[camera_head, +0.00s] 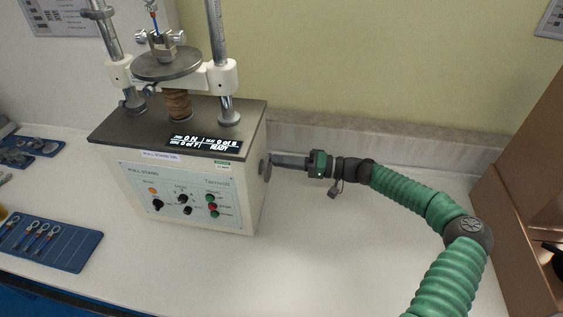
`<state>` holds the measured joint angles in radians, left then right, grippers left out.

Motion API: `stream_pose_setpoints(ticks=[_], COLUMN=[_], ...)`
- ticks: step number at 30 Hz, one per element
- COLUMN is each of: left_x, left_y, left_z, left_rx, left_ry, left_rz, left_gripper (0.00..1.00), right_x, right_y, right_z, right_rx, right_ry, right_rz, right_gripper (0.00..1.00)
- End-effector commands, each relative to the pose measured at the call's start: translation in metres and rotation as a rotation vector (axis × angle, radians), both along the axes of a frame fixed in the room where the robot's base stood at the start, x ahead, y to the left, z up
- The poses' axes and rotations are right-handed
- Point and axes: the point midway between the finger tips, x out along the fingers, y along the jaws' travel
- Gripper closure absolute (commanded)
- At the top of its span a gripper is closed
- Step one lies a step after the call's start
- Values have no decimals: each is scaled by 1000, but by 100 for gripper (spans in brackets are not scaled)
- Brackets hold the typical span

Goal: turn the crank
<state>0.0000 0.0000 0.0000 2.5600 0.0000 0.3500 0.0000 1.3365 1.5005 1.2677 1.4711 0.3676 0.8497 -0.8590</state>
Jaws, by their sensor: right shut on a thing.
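The crank (265,169) is a dark round part on the right side of the white and black pull tester (245,185). My right arm, in a green ribbed sleeve, comes in from the right. My right gripper (283,160) is at the crank and shut on it. The fingers hide part of the crank, so its exact angle is hard to tell. The tester's small display (204,142) is lit and reads "READY". My left gripper is not in view.
Another blue tray (42,148) with metal parts lies further back. A brown box (530,180) stands at the right. The bench in front of the tester is clear.

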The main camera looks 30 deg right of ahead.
Motion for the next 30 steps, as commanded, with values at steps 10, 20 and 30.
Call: stream_pose_setpoints(ticks=[10, 20, 30], left_x=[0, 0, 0], left_y=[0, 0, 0], left_z=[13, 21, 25], left_rx=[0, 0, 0], left_ry=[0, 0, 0], left_rz=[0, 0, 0], left_gripper=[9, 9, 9], right_x=[10, 17, 22], right_y=[-8, -13, -17], right_z=[-2, -7, -14], right_rx=[193, 382, 550], right_ry=[264, 513, 733], right_rz=[-4, -4, -3], right_gripper=[100, 100, 100])
